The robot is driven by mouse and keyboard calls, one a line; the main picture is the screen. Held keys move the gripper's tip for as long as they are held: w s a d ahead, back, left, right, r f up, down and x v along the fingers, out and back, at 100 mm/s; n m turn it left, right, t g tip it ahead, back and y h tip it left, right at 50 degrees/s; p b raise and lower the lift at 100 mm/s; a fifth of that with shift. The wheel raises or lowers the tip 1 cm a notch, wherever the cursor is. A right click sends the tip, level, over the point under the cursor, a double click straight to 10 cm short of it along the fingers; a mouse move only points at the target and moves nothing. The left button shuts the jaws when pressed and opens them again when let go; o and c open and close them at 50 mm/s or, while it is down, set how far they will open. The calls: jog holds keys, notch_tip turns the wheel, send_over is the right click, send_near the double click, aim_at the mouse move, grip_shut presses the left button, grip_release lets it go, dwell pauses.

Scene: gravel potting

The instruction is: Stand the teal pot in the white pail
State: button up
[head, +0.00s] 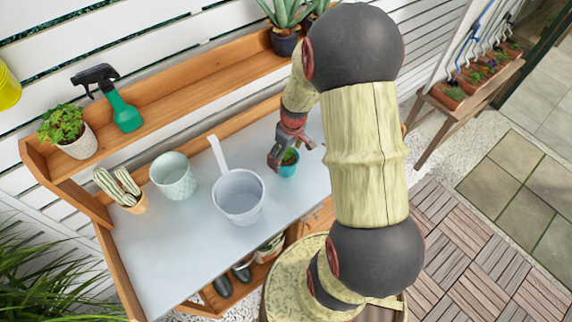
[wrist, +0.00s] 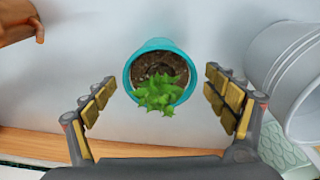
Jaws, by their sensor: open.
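The teal pot (head: 288,169) stands upright on the grey worktop, with soil and a small green plant in it. In the wrist view the teal pot (wrist: 158,68) is seen from above. My gripper (head: 291,150) is open over the pot. In the wrist view my gripper's two fingers (wrist: 160,92) lie to the left and right of the pot, with gaps on both sides. The white pail (head: 238,196), with a long upright handle, stands to the left of the pot in the head view. The white pail (wrist: 290,75) shows partly at the right of the wrist view.
A pale green pot (head: 173,176) and a small pot holding gloves (head: 131,199) stand left of the pail. The wooden shelf (head: 160,105) behind holds a potted plant (head: 78,140) and a green spray bottle (head: 126,113). The worktop's front left is clear.

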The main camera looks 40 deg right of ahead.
jog(key=shift+w+f, duration=0.15)
jog(key=shift+f, duration=0.55)
jog(key=shift+c, duration=0.7)
jog(key=c, duration=1.3)
jog(key=shift+r, duration=0.1)
